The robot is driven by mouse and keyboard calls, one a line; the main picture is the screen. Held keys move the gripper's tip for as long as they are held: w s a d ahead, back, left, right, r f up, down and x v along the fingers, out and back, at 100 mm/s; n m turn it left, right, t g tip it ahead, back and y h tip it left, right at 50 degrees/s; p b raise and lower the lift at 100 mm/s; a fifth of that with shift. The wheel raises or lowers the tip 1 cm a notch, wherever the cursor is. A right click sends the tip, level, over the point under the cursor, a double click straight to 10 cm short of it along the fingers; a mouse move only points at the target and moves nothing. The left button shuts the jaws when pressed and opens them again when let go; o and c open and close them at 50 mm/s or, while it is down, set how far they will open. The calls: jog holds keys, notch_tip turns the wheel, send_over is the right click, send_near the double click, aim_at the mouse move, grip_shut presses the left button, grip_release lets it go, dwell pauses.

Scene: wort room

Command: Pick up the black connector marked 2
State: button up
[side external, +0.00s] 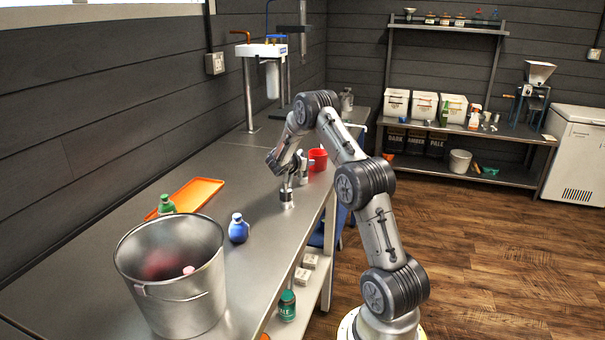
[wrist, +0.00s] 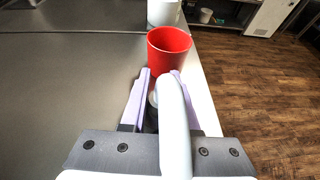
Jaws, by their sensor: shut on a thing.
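My gripper (side external: 288,184) points down at the steel bench near its right edge, in the side view. Just under it stands a short silver cylindrical piece (side external: 287,202) with a darker band. In the wrist view, the pale purple fingers of my gripper (wrist: 156,98) are closed in on a small thing with a grey round top (wrist: 152,99) and a dark side. A pale curved piece (wrist: 174,125) covers much of it. No mark 2 is readable, so I cannot tell whether it is the black connector.
A red cup (side external: 317,159) stands just beyond the gripper; it also shows in the wrist view (wrist: 168,50). A white container (wrist: 162,12) is behind it. A blue bottle (side external: 238,228), a green bottle (side external: 166,205), an orange tray (side external: 205,187) and a large steel bucket (side external: 140,255) occupy the near bench.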

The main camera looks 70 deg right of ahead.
jog(key=shift+a+f, duration=0.1)
jog(key=shift+f, duration=0.1)
grip_shut()
